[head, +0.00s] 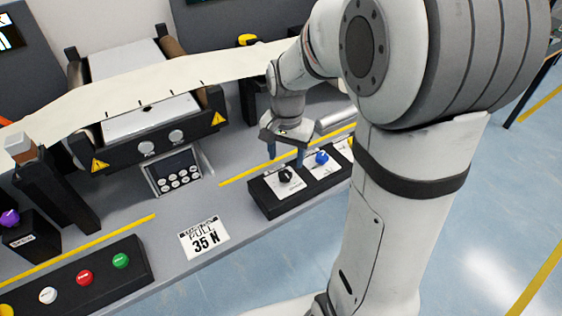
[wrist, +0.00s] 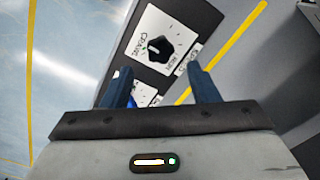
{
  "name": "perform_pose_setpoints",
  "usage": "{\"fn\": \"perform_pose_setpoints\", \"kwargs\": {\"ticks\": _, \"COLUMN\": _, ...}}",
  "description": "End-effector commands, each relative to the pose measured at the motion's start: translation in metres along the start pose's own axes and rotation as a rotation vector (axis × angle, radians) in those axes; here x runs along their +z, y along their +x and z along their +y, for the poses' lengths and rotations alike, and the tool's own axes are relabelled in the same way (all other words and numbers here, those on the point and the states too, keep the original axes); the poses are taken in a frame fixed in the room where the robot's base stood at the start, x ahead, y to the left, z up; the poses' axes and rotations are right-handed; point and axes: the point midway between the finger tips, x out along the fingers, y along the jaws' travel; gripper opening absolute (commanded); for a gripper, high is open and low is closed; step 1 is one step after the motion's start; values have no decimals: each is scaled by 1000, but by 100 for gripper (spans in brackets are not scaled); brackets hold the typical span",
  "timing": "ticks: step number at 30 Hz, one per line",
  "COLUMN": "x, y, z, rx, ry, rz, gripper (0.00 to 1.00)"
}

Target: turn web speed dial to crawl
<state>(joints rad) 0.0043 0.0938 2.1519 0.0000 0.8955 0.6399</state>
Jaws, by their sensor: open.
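A black dial (head: 286,174) sits on a white plate on a black control box (head: 274,207). In the wrist view the dial (wrist: 158,48) shows a pale mark on its left part, with printed words around it. The word on the left reads like CRAWL; the one on the right is hard to read. My gripper (head: 286,161) is open, its two blue fingers pointing down just above the dial. In the wrist view the gripper (wrist: 158,68) has its fingers apart, with the dial beyond the tips. I cannot tell whether they touch it.
A blue knob (head: 322,158) stands beside the dial on the same box. A card reading 35 N (head: 204,238) lies on the bench to the left. A button box (head: 72,281) is at front left. A pale web (head: 170,80) crosses rollers behind.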

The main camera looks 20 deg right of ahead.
Motion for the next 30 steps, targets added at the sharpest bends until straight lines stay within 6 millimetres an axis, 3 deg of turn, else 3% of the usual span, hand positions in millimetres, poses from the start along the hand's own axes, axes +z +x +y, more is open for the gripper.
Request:
{"fn": "perform_pose_setpoints", "kwargs": {"ticks": 3, "x": 1, "y": 22, "z": 0, "rx": 3, "ry": -4, "rz": -4, "gripper": 54}}
{"fn": "perform_pose_setpoints", "kwargs": {"ticks": 9, "x": 2, "y": 46, "z": -2, "rx": 1, "ry": -8, "rz": -2, "gripper": 54}}
{"fn": "perform_pose_setpoints", "kwargs": {"ticks": 20, "x": 3, "y": 52, "z": -3, "rx": 0, "ry": -12, "rz": 0, "gripper": 54}}
{"fn": "perform_pose_setpoints", "kwargs": {"ticks": 30, "x": 3, "y": 52, "z": -3, "rx": 0, "ry": -12, "rz": 0, "gripper": 27}}
